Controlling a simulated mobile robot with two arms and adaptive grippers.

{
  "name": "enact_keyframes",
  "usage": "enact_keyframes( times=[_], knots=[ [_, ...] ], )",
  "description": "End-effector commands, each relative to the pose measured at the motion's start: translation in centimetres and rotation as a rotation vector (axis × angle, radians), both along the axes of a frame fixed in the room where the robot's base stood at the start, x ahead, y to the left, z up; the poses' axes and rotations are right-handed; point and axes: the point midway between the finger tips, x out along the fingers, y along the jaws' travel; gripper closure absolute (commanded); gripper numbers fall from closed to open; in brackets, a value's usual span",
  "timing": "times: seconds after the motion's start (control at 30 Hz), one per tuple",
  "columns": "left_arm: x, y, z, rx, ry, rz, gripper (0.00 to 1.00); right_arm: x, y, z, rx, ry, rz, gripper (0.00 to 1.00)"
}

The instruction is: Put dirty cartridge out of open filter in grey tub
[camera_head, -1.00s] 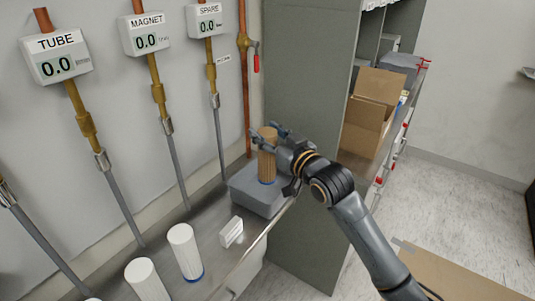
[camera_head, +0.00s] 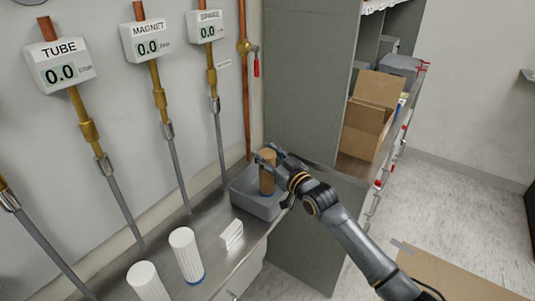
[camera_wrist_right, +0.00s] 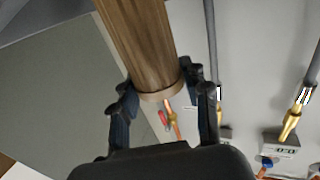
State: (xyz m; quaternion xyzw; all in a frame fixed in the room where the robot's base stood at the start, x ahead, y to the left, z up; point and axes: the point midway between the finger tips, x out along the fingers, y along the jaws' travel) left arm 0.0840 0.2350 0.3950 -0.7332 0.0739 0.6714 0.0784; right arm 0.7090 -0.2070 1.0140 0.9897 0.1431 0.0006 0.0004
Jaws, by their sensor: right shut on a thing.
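The dirty cartridge (camera_head: 267,181) is a brown cylinder standing upright at the grey tub (camera_head: 262,208), its lower end inside the tub's rim. My right gripper (camera_head: 268,156) is shut on the cartridge's upper part. In the right wrist view the brown cartridge (camera_wrist_right: 143,45) lies between the two fingers (camera_wrist_right: 160,95). The tub sits at the far end of the metal bench. Whether the cartridge touches the tub's floor is hidden. The open filter cannot be made out. My left gripper is not in view.
White cartridges (camera_head: 186,254) stand on the near bench (camera_head: 215,270), beside a small white block (camera_head: 231,234). Gauges and hoses line the wall on the left. A tall grey cabinet (camera_head: 308,85) stands behind the tub, and an open cardboard box (camera_head: 365,120) sits on a shelf to the right.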

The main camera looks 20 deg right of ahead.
Motion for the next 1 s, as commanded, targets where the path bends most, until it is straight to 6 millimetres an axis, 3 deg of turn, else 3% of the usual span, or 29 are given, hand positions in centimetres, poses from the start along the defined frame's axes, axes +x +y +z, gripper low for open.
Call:
enact_keyframes(
  times=[0.13,0.17,0.23,0.27,0.67,1.0],
  knots=[
    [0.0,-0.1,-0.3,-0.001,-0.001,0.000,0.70,0.0,0.0,-0.3,0.001,-0.002,0.000,1.00],
    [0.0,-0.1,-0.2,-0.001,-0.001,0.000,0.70,0.0,0.0,-0.3,0.000,0.000,0.000,0.48],
    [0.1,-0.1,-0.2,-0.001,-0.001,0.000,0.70,0.0,0.0,-0.3,0.000,0.001,0.000,0.34],
    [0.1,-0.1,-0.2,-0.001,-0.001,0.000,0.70,0.0,0.0,-0.3,0.000,0.001,0.000,0.31],
    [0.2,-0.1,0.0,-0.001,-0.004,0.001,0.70,-0.4,-0.1,0.0,0.000,0.001,0.000,0.31],
    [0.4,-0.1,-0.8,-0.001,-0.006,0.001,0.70,-6.8,-2.0,-0.3,-0.003,0.002,0.000,0.31]
  ],
)
